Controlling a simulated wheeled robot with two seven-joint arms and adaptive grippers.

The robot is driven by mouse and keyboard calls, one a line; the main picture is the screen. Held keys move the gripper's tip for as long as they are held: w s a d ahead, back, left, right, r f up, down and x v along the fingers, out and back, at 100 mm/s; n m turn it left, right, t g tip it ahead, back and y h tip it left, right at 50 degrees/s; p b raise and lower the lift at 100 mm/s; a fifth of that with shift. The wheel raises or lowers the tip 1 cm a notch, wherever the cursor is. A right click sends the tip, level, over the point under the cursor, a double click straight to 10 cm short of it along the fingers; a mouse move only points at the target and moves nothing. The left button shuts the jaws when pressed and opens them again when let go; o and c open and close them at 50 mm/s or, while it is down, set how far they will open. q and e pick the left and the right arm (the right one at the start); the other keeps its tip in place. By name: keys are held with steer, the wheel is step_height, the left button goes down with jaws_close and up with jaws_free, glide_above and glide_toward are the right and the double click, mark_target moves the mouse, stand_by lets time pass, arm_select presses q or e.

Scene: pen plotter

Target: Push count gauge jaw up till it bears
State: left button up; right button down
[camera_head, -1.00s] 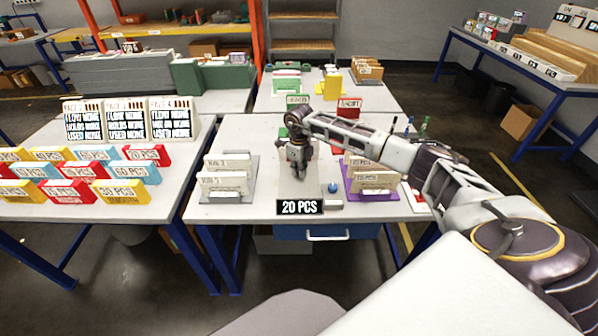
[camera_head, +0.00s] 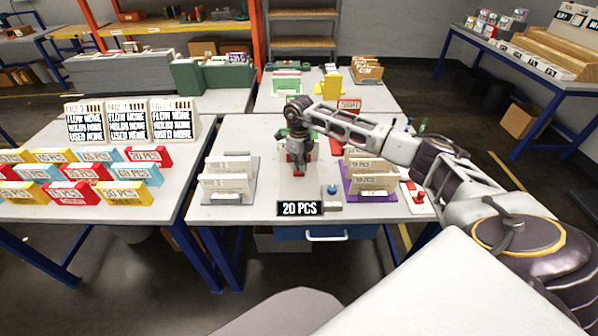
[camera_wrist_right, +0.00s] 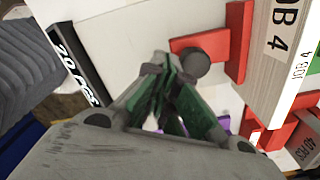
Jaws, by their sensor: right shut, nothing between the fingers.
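The count gauge shows in the right wrist view as a red jaw (camera_wrist_right: 215,44) with a dark round knob (camera_wrist_right: 195,63) and an upright red plate (camera_wrist_right: 239,35). The plate stands close along a pale stack marked JOB 4 (camera_wrist_right: 262,75); I cannot tell whether they touch. More red (camera_wrist_right: 301,135) shows at the stack's other side. My right gripper (camera_head: 297,163) points down over the gauge and hides most of it in the head view. Its green-padded fingers (camera_wrist_right: 165,66) are shut and empty, beside the knob; contact is unclear. My left gripper is out of view.
Card racks stand left (camera_head: 229,180) and right (camera_head: 370,173) of the gauge. A red-and-white item (camera_head: 417,196) lies at the right edge.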

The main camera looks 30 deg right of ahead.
steer(key=shift+r+p, duration=1.4)
steer(key=shift+r, duration=1.05)
steer(key=shift+f, duration=0.1)
